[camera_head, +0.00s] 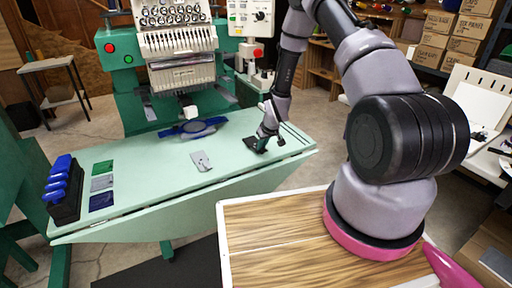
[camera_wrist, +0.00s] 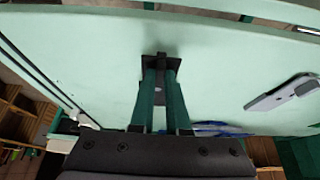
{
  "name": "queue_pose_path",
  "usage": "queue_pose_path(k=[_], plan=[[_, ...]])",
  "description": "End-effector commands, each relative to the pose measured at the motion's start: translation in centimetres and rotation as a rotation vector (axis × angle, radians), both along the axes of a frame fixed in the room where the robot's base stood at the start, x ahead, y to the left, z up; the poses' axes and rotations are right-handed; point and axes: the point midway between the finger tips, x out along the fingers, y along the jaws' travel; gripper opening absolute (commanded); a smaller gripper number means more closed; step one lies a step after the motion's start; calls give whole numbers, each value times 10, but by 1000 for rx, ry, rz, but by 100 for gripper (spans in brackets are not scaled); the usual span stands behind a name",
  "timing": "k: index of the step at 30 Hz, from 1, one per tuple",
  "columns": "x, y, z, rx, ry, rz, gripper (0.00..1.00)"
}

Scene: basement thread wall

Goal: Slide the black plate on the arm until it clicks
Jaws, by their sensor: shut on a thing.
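The small black plate (camera_head: 255,145) is at the right part of the pale green table. My gripper (camera_head: 262,138) is down at it, with its fingers pointing to the table. In the wrist view, my gripper's two green fingers (camera_wrist: 160,75) are shut on the black plate (camera_wrist: 159,56), which shows at their tips. I cannot tell whether the plate touches the table. The white machine arm end (camera_head: 190,112) sticks out under the sewing head, just behind a blue hoop (camera_head: 193,128) on the table. The blue hoop is partly hidden behind my gripper in the wrist view (camera_wrist: 215,128).
A grey plate (camera_head: 201,161) lies on the table (camera_head: 150,190) left of my gripper. Green, grey and blue patches (camera_head: 102,184) and a black rack of blue spools (camera_head: 64,188) are at the left. The needle head (camera_head: 182,60) overhangs the back. A wooden top (camera_head: 270,240) stands in front.

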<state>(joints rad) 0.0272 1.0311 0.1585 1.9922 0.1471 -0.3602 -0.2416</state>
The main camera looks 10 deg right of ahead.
Motion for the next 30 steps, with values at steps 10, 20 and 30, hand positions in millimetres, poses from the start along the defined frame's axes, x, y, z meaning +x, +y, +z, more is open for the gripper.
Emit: queue_pose_path(k=[10,20,30], plan=[[1,0,30,-1,-3,1,0],[0,0,42,0,0,1,0],[0,0,41,0,-1,1,0]])
